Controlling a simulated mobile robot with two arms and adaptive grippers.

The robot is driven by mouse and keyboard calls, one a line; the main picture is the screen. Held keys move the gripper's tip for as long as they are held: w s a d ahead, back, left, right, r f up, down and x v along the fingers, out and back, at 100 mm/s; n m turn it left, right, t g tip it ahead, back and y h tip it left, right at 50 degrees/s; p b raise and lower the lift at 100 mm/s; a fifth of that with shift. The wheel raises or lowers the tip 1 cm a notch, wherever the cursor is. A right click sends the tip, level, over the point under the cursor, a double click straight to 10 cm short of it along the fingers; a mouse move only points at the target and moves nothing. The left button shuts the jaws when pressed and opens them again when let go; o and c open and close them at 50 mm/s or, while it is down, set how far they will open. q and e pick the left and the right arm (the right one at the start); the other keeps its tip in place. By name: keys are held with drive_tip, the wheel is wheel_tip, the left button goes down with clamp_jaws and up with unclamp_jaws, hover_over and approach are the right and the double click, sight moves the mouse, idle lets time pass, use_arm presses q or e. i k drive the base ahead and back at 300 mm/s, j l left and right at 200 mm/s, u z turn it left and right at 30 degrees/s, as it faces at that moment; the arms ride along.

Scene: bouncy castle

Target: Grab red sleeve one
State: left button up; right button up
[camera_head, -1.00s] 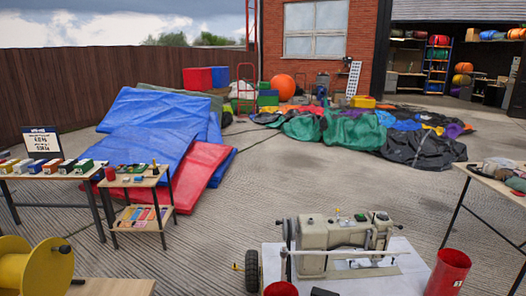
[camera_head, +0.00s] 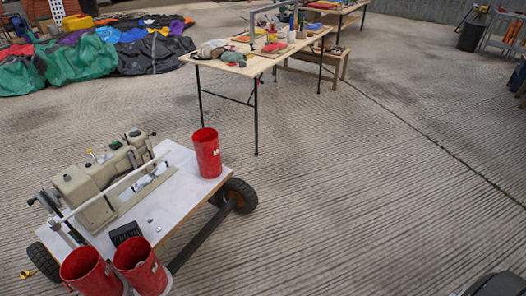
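Three red cylindrical sleeves show in the head view. One red sleeve (camera_head: 207,154) stands upright on the far right corner of a white-topped wheeled cart (camera_head: 180,191). It bears a small white label whose mark is too small to read. A second red sleeve (camera_head: 141,266) and a third red sleeve (camera_head: 88,272) stand side by side at the cart's near edge, with open tops. The second also has a small white label that I cannot read. Which sleeve is number one is not clear. Neither of my grippers is in view.
A beige sewing machine (camera_head: 100,188) stands on the cart, with a small black block (camera_head: 125,233) near it. A wooden-topped table (camera_head: 232,68) with tools stands behind. Crumpled fabric (camera_head: 80,58) lies at the back left.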

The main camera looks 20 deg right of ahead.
sight(205, 140)
drive_tip(key=z, duration=0.3)
drive_tip(key=u, duration=0.25)
drive_tip(key=i+l+u, duration=0.75)
drive_tip(key=l+u, duration=0.2)
